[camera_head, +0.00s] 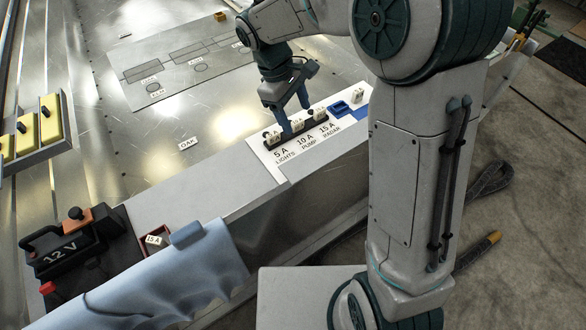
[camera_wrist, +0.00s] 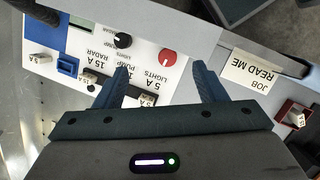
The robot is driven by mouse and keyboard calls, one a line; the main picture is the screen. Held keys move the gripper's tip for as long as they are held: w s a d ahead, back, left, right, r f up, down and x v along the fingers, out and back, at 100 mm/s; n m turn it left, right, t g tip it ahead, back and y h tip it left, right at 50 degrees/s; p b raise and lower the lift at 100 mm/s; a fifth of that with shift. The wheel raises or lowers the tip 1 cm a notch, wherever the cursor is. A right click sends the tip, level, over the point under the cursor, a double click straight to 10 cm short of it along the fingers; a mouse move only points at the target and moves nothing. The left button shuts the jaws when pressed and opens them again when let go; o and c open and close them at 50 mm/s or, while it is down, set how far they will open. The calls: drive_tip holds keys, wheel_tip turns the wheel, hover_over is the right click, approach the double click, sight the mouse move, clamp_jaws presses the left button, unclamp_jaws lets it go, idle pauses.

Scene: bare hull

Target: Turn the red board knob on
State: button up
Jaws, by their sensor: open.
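The red knob (camera_wrist: 168,57) is on the white panel in the wrist view, near the LIGHTS label. It lies between my fingertips in the picture, slightly beyond them; no contact is clear. A black knob (camera_wrist: 123,40) sits to its left, near PUMP. My gripper (camera_wrist: 161,70) is open with nothing between its fingers. In the head view my gripper (camera_head: 294,113) points down at the white fuse board (camera_head: 308,146). The red knob does not show in the head view. I cannot tell its setting.
A black fuse holder (camera_head: 286,142) with several white fuses stands close to my fingers. A blue part (camera_head: 341,108) is on the board. A 12 V battery (camera_head: 65,246), a blue cloth (camera_head: 170,285) and a READ ME card (camera_wrist: 257,69) lie to the side.

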drive_tip(key=w+a+f+n+b, duration=0.3)
drive_tip(key=a+f+b, duration=0.15)
drive_tip(key=f, duration=0.55)
drive_tip(key=shift+g+h, duration=0.3)
drive_tip(key=shift+h, duration=0.2)
drive_tip(key=b+x, duration=0.1)
drive_tip(key=x, duration=0.3)
drive_tip(key=b+x, duration=0.1)
drive_tip(key=x, duration=0.3)
drive_tip(key=b+x, duration=0.1)
drive_tip(key=x, duration=0.4)
drive_tip(key=shift+s+a+f+b, duration=0.1)
drive_tip(key=shift+a+f+b, duration=0.1)
drive_tip(key=shift+a+b, duration=0.15)
drive_tip(key=c, duration=1)
